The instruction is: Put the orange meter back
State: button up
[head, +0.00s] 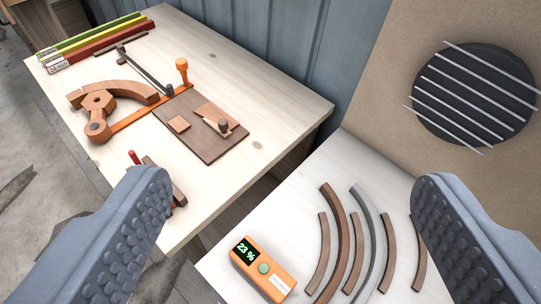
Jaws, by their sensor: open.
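The orange meter (262,268) lies on the white surface (312,169) at the bottom middle of the head view. Its dark display reads 23 % in green, and it has a round pale green button and a small white label. My gripper (285,235) is open, with one grey studded finger at the lower left and the other at the lower right. The meter lies in the gap between the fingers as seen in the picture, nearer the left one. Nothing is held.
Several curved strips (335,240) lie right of the meter. A pale wooden bench (255,85) at left holds a clamp (183,72), a dark board (205,148), a curved wooden piece (118,88) and coloured bars (95,38). A round dark grille (475,95) is at upper right.

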jog(key=s+r+m+t, duration=0.1)
jog(key=s+r, duration=0.3)
jog(key=r, duration=0.1)
jog(key=shift+d+r+m+t, duration=0.15)
jog(key=shift+d+m+t, duration=0.15)
jog(key=shift+d+t, duration=0.1)
